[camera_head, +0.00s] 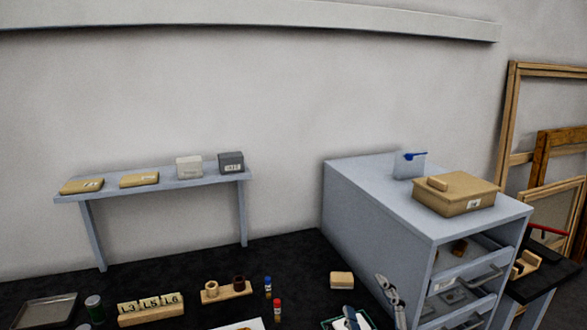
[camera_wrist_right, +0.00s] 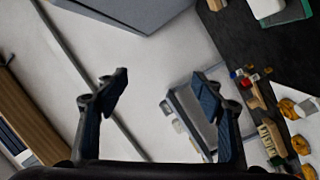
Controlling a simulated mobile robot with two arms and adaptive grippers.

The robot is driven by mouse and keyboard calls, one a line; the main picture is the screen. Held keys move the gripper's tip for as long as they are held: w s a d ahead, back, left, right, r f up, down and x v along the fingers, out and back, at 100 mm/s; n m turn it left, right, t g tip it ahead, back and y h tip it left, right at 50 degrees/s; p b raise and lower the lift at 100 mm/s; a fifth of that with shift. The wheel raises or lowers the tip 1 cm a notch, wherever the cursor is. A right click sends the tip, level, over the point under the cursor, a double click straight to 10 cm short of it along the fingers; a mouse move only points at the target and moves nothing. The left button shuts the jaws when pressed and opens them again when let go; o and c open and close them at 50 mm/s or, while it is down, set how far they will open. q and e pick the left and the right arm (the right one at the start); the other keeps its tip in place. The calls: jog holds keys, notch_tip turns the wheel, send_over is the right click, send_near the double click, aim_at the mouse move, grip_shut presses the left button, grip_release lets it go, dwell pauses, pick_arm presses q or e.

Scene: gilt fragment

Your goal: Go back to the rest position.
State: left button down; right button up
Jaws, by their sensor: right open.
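My right gripper (camera_head: 385,284) shows at the lower right of the head view, in front of the left side of the grey drawer cabinet (camera_head: 375,205). In the right wrist view my right gripper (camera_wrist_right: 161,80) has its two dark fingers spread wide, with nothing between them. Beyond the fingers that view shows pale wall and the small grey shelf. My left gripper does not show in either view.
The cabinet has open drawers (camera_head: 465,270) and a cardboard box (camera_head: 456,194) on top. A grey shelf (camera_head: 208,181) with several small boxes stands left. A wooden label block (camera_head: 150,311), small jars and a tray (camera_head: 45,311) lie along the dark bench (camera_head: 285,250).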

jog(key=s+d+f+m+g+h, duration=0.1)
jog(key=s+d+f+m+g, duration=0.15)
jog(key=f, duration=0.35)
jog(key=s+d+f+m+g+h, duration=0.1)
jog(key=s+d+f+m+g, duration=0.1)
jog(key=s+f+g, duration=0.3)
jog(key=s+d+f+m+g, duration=0.1)
jog(key=s+f+m+g, duration=0.25)
jog(key=s+f, duration=0.6)
jog(key=s+f+m+g, duration=0.2)
jog(key=s+f+g, duration=0.3)
jog(key=s, duration=0.7)
notch_tip(320, 180, down, 26)
jog(key=s, duration=0.2)
jog(key=s+d+f+g, duration=0.1)
jog(key=s+d+f, duration=0.2)
jog(key=s+f, duration=1.3)
jog(key=shift+s+d+f+n, duration=0.15)
jog(key=shift+s+f+n, duration=0.2)
jog(key=shift+f, duration=0.2)
jog(key=shift+c, duration=0.3)
